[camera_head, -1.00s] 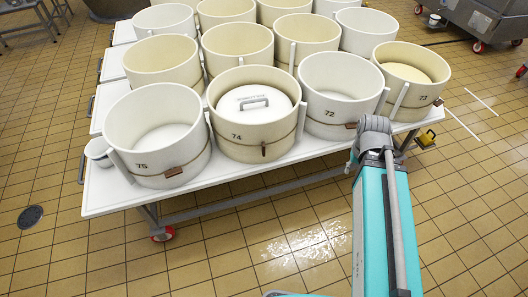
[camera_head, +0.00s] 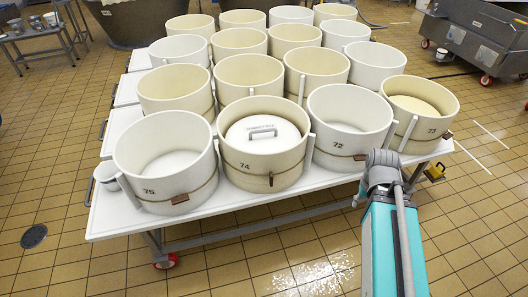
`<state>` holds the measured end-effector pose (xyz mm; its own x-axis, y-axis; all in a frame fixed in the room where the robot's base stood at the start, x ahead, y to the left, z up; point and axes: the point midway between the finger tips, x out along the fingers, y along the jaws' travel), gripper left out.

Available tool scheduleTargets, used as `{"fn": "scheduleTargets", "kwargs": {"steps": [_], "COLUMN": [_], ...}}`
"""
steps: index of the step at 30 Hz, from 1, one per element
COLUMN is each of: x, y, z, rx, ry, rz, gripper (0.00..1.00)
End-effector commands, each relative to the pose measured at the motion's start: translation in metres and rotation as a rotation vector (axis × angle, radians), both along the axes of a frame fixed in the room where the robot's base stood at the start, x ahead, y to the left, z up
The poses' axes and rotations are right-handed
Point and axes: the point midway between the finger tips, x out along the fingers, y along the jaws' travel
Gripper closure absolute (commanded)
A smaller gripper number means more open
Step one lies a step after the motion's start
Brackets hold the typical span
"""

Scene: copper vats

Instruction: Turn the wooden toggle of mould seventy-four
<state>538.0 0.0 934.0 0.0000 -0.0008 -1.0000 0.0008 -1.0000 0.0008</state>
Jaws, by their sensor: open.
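Mould seventy-four (camera_head: 290,178) is a cream round tub in the front row, marked 74. A white lid with a grey handle (camera_head: 262,131) sits inside it. A thin band runs around its wall. Its small brown wooden toggle (camera_head: 271,180) is at the front on that band and looks upright. My teal arm rises at the lower right, with its grey joint in front of the table edge, right of mould seventy-four. My gripper cannot be made out in this view.
Mould seventy-five (camera_head: 140,178) stands to the left, mould seventy-two (camera_head: 330,140) and mould seventy-three (camera_head: 412,128) to the right. More tubs fill the white wheeled table (camera_head: 110,215) behind. A grey metal cart (camera_head: 475,35) stands at the back right. The tiled floor in front is clear.

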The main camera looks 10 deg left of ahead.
Motion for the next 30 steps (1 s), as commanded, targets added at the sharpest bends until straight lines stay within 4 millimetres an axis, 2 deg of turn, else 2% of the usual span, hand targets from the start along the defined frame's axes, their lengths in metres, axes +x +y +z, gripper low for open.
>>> {"fn": "scheduleTargets", "kwargs": {"steps": [5,11,17,21,30], "x": [0.011,0.045,0.089,0.116,0.158], "y": [0.010,0.043,0.102,0.150,0.260], "z": [-0.006,-0.021,-0.041,-0.054,-0.077], "rx": [-0.001,-0.001,0.005,0.016,0.052], "ry": [-0.016,-0.067,-0.150,-0.210,-0.331], "rz": [0.017,0.070,0.150,0.208,0.325], "gripper": [0.47,0.47,0.47,0.47,0.47]}}
